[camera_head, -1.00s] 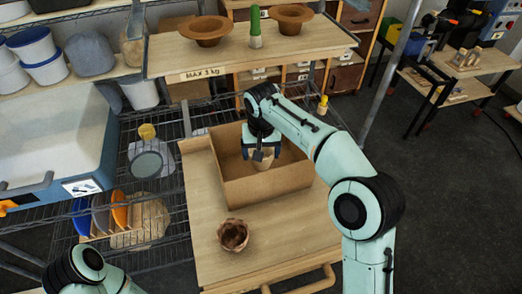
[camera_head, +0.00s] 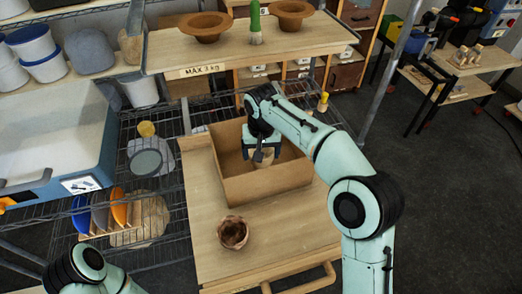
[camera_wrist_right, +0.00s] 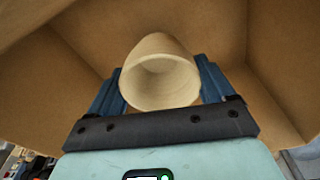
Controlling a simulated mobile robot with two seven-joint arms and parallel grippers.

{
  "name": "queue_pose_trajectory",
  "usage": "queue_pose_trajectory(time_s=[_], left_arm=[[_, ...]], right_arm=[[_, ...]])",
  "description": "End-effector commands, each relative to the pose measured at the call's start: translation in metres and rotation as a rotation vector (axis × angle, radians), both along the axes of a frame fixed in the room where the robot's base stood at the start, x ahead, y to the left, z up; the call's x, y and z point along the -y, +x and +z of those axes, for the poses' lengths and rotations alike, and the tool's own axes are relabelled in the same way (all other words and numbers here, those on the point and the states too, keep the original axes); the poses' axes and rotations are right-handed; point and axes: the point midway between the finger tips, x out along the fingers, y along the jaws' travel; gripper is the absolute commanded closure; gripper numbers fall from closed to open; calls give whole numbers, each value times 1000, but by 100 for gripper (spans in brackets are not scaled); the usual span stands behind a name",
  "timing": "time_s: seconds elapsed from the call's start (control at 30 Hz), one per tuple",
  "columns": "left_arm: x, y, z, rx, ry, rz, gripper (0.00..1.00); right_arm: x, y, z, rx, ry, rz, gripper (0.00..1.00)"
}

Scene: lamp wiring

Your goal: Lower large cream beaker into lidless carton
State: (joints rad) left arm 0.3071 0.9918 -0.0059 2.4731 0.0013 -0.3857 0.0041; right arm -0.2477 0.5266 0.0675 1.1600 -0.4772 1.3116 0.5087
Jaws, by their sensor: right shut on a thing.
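The large cream beaker (camera_wrist_right: 160,75) is between the two fingers of my right gripper (camera_wrist_right: 160,88), which is shut on it. In the head view the beaker (camera_head: 264,159) is mostly hidden behind the right gripper (camera_head: 263,152) and sits within the outline of the lidless carton (camera_head: 265,188). The carton is a brown open-topped box on the wooden cart; its walls surround the beaker in the right wrist view (camera_wrist_right: 275,60). Whether the beaker touches the carton floor cannot be told. My left arm shows at the bottom left, but its gripper is out of view.
A brown crumpled-rim pot (camera_head: 233,233) stands on the cart top (camera_head: 205,210) in front of the carton. A shelf board (camera_head: 330,40) with two brown bowls and a green-handled brush is behind. A wire rack (camera_head: 165,215) with plates is at left.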

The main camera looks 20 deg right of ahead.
Motion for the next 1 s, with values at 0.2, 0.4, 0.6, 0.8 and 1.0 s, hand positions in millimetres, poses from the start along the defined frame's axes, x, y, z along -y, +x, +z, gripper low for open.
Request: queue_pose_trajectory(time_s=[0.2, 0.4, 0.6, 0.8, 1.0], left_arm=[[0, -1, -2, -1, 0, 0, 0], [0, -2, -4, -2, 0, 0, 0], [0, -2, -5, -2, 0, 0, 0], [0, -3, -7, -3, 0, 0, 0], [0, -4, -8, -4, 0, 0, 0]], right_arm=[[0, 0, -4, 0, 0, 0, 53], [0, 0, -7, 0, 0, 0, 53], [0, 0, -9, 0, 0, 0, 53], [0, 0, -12, 0, 0, 0, 53], [0, 0, -16, 0, 0, 0, 53]])
